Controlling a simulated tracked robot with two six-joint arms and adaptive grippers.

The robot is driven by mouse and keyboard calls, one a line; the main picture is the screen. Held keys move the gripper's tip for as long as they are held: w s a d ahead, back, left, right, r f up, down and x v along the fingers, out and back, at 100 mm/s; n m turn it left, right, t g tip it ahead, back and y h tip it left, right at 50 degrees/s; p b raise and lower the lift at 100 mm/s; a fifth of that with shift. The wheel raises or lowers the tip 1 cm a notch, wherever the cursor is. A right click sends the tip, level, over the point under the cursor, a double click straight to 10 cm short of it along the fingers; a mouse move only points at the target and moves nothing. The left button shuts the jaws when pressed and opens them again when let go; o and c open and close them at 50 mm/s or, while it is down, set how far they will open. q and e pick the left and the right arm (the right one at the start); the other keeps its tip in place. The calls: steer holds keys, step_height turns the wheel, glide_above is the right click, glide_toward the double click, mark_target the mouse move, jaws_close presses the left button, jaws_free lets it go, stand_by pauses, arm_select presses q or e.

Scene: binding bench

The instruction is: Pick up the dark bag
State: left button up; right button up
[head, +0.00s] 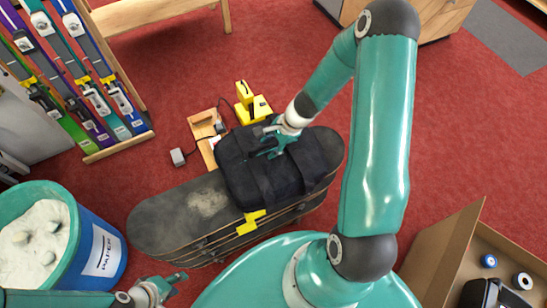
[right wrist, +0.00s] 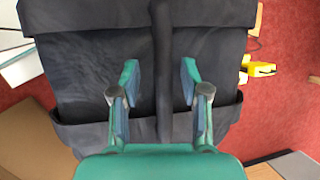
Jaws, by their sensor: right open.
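The dark bag (head: 285,184) lies on top of a stack of dark skateboards (head: 165,218) in the head view. My right gripper (head: 268,147) is over the upper part of the bag. In the right wrist view the bag (right wrist: 85,85) fills most of the picture, and a dark strap runs down its middle. There my right gripper (right wrist: 160,76) is open, with one finger on each side of the strap. I cannot tell whether the fingers touch the bag. My left gripper (head: 174,284) is low at the left, away from the bag, its fingers apart and empty.
A yellow tool (head: 252,108) and a small wooden piece (head: 203,125) lie behind the bag. A ski rack (head: 120,150) is at the upper left. An open cardboard box (head: 440,250) is at the lower right.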

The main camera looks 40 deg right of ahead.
steer(key=shift+f, duration=0.1)
jaws_close()
stand_by(0.6)
